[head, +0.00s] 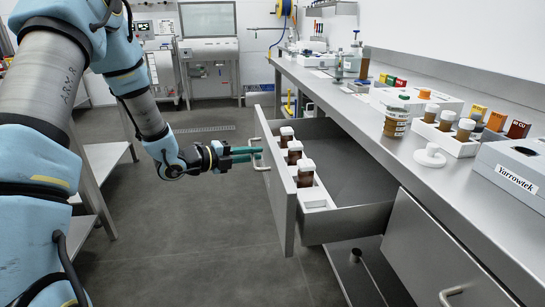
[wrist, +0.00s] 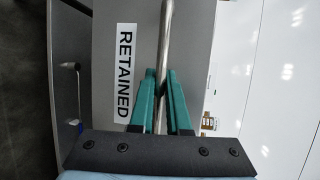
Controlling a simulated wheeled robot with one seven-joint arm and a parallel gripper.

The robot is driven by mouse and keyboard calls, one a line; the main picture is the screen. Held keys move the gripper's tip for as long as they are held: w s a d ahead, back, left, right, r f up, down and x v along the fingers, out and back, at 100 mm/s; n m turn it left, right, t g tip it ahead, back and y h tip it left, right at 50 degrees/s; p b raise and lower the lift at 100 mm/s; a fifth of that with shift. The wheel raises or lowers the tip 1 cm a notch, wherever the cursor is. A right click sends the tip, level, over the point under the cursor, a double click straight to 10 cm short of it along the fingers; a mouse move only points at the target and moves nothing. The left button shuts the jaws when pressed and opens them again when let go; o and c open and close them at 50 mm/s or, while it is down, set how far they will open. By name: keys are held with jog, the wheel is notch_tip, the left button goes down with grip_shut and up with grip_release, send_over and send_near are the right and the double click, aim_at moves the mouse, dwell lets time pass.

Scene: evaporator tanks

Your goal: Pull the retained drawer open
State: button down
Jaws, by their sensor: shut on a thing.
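The retained drawer (head: 347,221) stands pulled well out from under the right-hand bench in the head view. Its front carries a "RETAINED" label (wrist: 124,68) in the wrist view. My gripper (head: 256,154) is at the drawer's bar handle (head: 261,163), on the outer face. In the wrist view my gripper's green fingers (wrist: 163,88) lie on either side of the metal handle bar (wrist: 165,40), shut on it. A white rack (head: 317,196) with several brown white-capped bottles (head: 294,153) sits inside the drawer along its front.
The bench top (head: 400,165) holds several bottles, a white rack (head: 450,140) and a white Yarrowtek box (head: 515,170). A closed drawer (head: 435,255) is nearer on the right. A metal table (head: 95,185) stands left; the floor (head: 190,235) between is clear.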

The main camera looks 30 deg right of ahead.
jog(key=shift+w+a, duration=0.25)
jog(key=shift+a, duration=0.35)
jog(key=shift+w+a, duration=0.2)
jog(key=shift+a, duration=0.35)
jog(key=c, duration=1.2)
grip_release()
jog(key=shift+o, duration=0.2)
jog(key=a+r+b, duration=0.1)
jog(key=a+r, duration=0.1)
jog(key=a, duration=0.8)
jog(key=shift+s+a, duration=0.15)
jog(key=shift+a, duration=0.15)
